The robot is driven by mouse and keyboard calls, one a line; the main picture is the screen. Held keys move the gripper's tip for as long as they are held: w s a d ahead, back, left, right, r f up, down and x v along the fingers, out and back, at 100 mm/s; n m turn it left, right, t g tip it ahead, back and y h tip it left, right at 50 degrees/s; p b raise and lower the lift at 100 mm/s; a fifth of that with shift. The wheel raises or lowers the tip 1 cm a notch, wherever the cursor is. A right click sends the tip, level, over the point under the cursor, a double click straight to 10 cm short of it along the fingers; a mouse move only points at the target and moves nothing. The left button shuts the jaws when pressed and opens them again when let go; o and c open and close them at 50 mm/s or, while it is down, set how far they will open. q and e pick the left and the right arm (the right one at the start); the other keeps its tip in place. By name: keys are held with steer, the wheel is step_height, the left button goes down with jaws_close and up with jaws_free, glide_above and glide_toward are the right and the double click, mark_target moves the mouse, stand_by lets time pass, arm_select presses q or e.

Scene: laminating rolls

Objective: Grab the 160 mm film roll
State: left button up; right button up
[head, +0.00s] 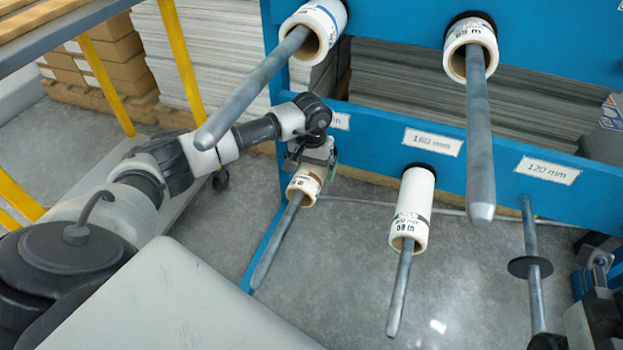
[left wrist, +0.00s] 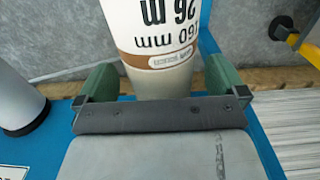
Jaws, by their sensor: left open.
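A white film roll (head: 305,184) with a brown band hangs on the lower left peg. In the left wrist view this roll (left wrist: 155,35) shows upside-down print reading 160 mm and 26 m. My left gripper (head: 316,163) is at the roll's rear part, near the blue rack. Its green fingers are open, one on each side of the roll, with small gaps visible. Another white roll (head: 412,210), marked 69 m, hangs below the rack's 160 mm sign (head: 433,141). My right gripper (head: 594,268) shows partly at the right edge; its jaws are unclear.
Upper pegs hold two more rolls (head: 318,28) (head: 470,50), and their long grey rods stick out towards me. A peg with a black disc (head: 530,267) is under the 120 mm sign (head: 547,170). A yellow-legged table (head: 182,60) stands left.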

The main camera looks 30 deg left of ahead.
arm_select(q)
steer(key=shift+f, duration=0.95)
steer(key=shift+c, duration=0.2)
steer(key=c, duration=1)
steer(key=shift+r, duration=0.1)
steer(key=shift+r, duration=0.15)
